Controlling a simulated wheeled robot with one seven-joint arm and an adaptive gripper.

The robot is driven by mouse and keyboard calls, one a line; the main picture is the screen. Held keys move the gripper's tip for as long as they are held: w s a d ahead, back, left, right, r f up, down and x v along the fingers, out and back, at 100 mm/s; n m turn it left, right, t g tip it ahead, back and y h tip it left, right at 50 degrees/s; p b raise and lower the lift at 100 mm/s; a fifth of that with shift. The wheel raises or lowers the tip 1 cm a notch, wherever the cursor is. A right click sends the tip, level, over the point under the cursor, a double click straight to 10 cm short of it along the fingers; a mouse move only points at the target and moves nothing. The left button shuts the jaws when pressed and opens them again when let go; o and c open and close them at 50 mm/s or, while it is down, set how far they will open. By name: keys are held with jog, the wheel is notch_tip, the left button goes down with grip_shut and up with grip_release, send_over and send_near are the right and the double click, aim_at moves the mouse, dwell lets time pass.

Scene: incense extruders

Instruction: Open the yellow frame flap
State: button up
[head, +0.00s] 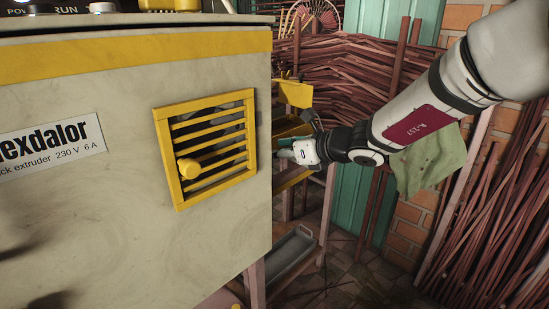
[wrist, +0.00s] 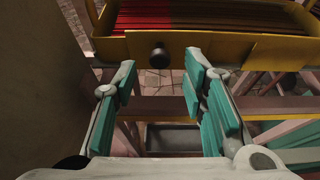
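The yellow frame flap (head: 207,147) is a slatted yellow grille with a round yellow knob (head: 188,168) at its lower left. It sits on the side of the pale extruder, and looks closed. My gripper (head: 284,152) is right of the flap, beyond the machine's right edge, which may hide part of its fingers. It does not touch the flap. In the wrist view, my gripper (wrist: 161,78) has its teal-padded fingers spread apart with nothing between them. The flap cannot be made out in the wrist view.
The pale extruder body (head: 110,220) fills the left. A grey bin (head: 290,252) is low down. Stick bundles (head: 500,210) stand right.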

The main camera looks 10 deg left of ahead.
jog(key=shift+x, duration=1.15)
grip_shut()
